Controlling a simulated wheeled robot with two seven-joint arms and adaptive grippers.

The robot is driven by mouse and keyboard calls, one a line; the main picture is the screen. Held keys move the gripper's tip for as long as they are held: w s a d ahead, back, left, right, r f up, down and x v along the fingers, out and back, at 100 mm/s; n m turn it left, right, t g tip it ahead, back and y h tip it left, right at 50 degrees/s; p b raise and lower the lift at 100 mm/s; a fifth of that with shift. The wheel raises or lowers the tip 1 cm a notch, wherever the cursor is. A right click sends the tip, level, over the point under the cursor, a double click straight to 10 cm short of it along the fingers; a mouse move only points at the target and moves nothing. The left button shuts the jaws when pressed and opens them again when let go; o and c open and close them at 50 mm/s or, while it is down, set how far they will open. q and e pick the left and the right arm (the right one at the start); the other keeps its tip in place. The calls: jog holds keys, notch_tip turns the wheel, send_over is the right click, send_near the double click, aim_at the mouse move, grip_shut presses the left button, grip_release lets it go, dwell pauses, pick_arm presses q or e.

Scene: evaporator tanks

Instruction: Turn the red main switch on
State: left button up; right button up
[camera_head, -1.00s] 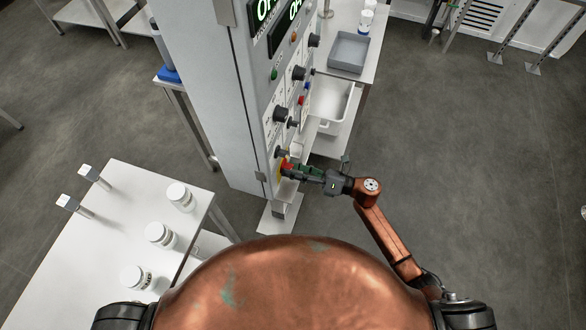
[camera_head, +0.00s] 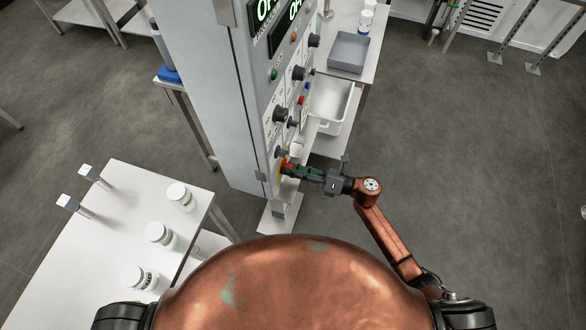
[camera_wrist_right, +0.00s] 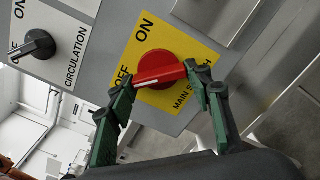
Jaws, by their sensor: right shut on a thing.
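The red main switch (camera_wrist_right: 161,70) sits on a yellow plate (camera_wrist_right: 150,36) marked ON and OFF in the right wrist view. Its handle bar lies across the picture, one end towards the OFF label. My right gripper (camera_wrist_right: 158,80) has its green fingers shut on the two ends of the handle. In the head view my right gripper (camera_head: 296,170) reaches the low front of the grey control cabinet (camera_head: 222,100), where the switch (camera_head: 285,166) is partly hidden by the fingers. My left gripper is not in view.
A black circulation knob (camera_wrist_right: 37,46) is beside the yellow plate. Several knobs and buttons line the cabinet front. A white table (camera_head: 105,240) with jars stands at the lower left. A table with a grey tray (camera_head: 348,52) is behind. Floor at the right is clear.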

jog(key=shift+r+m+p, duration=0.15)
jog(key=shift+m+p, duration=1.85)
jog(key=shift+m, duration=2.45)
jog(key=shift+r+m+p, duration=0.15)
jog(key=shift+m+p, duration=1.85)
jog(key=shift+m, duration=2.45)
jog(key=o, duration=1.2)
jog(key=shift+c, duration=0.2)
jog(key=v, duration=1.2)
